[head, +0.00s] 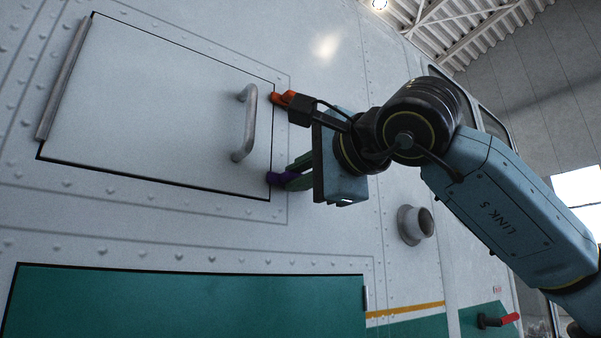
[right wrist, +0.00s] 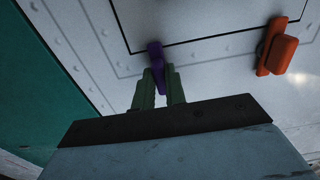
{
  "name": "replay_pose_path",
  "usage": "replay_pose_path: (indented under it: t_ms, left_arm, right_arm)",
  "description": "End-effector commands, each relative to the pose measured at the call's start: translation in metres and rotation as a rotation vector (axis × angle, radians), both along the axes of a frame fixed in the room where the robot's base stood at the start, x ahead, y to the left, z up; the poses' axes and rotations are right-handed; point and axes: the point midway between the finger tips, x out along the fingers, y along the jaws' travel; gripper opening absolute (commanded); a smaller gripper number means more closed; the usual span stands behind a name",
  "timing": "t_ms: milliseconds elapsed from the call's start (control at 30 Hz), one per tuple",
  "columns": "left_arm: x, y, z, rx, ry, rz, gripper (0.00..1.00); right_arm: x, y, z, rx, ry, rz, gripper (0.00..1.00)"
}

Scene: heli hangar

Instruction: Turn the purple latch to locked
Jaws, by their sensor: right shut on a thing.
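The purple latch (head: 277,179) sits at the lower right edge of the white access panel (head: 160,95) on the helicopter's side. In the right wrist view the purple latch (right wrist: 156,62) reaches across the panel's dark seam, and its lower part lies between the green fingers. My right gripper (head: 292,180) is shut on it; its fingers also show in the right wrist view (right wrist: 159,88). An orange latch (head: 284,97) is at the panel's upper right edge, apart from the fingers; it also shows in the right wrist view (right wrist: 277,48). My left gripper is not in view.
A grey handle (head: 247,122) stands out from the panel just left of the latches. A round pipe stub (head: 414,225) juts from the hull below my right arm. A red-tipped lever (head: 499,320) is at lower right. A green panel (head: 190,302) lies below.

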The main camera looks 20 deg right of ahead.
Motion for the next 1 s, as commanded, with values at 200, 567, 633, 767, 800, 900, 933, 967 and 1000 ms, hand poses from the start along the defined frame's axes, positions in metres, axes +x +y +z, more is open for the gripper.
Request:
replay_pose_path:
  t_ms: [200,567,633,767,800,900,933,967,1000]
  left_arm:
    - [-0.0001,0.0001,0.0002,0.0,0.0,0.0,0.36]
    - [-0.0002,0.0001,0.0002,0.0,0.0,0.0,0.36]
    - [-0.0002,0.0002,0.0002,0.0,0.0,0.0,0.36]
    - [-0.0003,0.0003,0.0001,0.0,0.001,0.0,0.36]
    - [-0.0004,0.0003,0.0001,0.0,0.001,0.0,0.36]
    - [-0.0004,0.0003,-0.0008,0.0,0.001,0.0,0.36]
    - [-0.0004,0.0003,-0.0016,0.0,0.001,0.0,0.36]
    - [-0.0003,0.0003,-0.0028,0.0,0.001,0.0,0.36]
    - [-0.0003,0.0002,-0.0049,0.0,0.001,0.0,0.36]
  right_arm:
    - [-0.001,0.0007,0.0008,-0.009,-0.007,0.003,0.0]
    - [-0.0007,0.0007,0.0003,-0.009,-0.005,0.002,0.31]
    - [-0.0006,0.0007,0.0002,-0.009,-0.004,0.001,0.35]
    - [-0.0003,0.0005,0.0,-0.008,-0.004,0.001,0.35]
    - [-0.0003,0.0004,-0.0001,-0.008,-0.003,0.001,0.35]
    - [-0.0018,-0.0002,-0.0002,-0.007,-0.004,0.001,0.35]
    - [-0.0034,-0.0008,-0.0004,-0.007,-0.004,0.001,0.35]
    - [-0.0056,-0.0017,-0.0006,-0.007,-0.004,0.001,0.35]
    - [-0.0096,-0.0032,-0.0011,-0.008,-0.004,0.0,0.35]
